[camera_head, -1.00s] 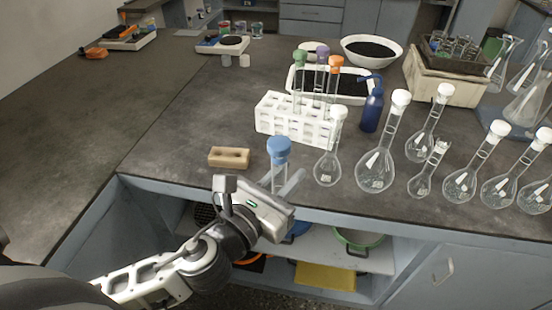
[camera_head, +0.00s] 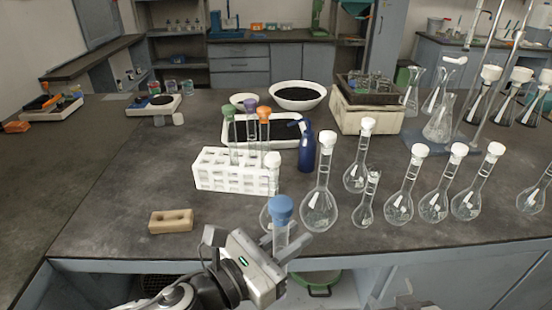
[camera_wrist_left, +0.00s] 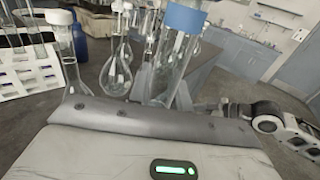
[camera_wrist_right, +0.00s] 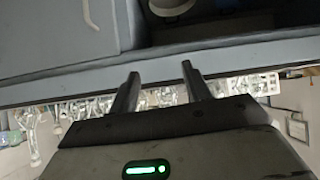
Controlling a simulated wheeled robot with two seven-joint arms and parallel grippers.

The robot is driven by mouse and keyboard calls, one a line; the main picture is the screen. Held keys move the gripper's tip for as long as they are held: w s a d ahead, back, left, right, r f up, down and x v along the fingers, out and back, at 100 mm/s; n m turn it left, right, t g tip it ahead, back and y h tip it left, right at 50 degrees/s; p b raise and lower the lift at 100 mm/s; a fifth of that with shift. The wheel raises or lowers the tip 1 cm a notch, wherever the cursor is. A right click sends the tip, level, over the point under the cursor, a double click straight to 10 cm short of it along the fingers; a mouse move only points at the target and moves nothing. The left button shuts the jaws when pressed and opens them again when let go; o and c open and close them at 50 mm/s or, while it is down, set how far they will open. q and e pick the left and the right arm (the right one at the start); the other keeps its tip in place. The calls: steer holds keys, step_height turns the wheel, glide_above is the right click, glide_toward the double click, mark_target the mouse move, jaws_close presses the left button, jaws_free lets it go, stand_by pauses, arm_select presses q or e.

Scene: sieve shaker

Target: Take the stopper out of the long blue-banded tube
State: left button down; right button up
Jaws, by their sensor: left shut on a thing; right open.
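A clear tube with a wide blue stopper (camera_head: 282,210) stands upright in my left gripper (camera_head: 288,246), above the table's front edge. In the left wrist view the left gripper (camera_wrist_left: 165,95) is shut around the clear tube (camera_wrist_left: 172,68), below the blue stopper (camera_wrist_left: 187,20). The stopper sits on the tube's top. A blue band on the glass is too small to make out. In the right wrist view my right gripper (camera_wrist_right: 160,72) is open and empty, its two fingers apart, near the front of the grey bench.
A white rack (camera_head: 235,178) holds tubes with green, purple and orange stoppers. Several white-stoppered flasks (camera_head: 319,208) stand along the right front. A tan block (camera_head: 170,221) lies at left, and a blue bottle (camera_head: 307,150) stands behind. The left tabletop is mostly clear.

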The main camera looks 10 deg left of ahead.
steer(key=w+d+r+h, duration=0.1)
steer(key=w+d+r, duration=0.2)
steer(key=w+r, duration=0.45)
steer(key=w+d+r+h, duration=0.1)
steer(key=w+d+r, duration=0.2)
steer(key=w+r, duration=0.45)
steer(key=w+d+r+m+h, duration=0.1)
steer(key=w+d+r, duration=0.15)
steer(key=r, duration=0.65)
steer(key=w+d+r+m+h, duration=0.1)
steer(key=w+r+m, duration=0.15)
steer(key=r, duration=0.65)
steer(key=s+a+r+g+y, duration=0.2)
steer(key=a+r+y, duration=0.1)
steer(key=a, duration=0.9)
steer(key=m+g+h, duration=0.2)
steer(key=g, duration=0.6)
glide_above(277, 203)
steer(key=shift+w+r, duration=0.2)
steer(key=shift+r, duration=0.1)
steer(key=shift+s+f, duration=0.2)
steer(key=shift+f, duration=0.15)
step_height(277, 203, down, 7)
steer(key=shift+f, duration=0.15)
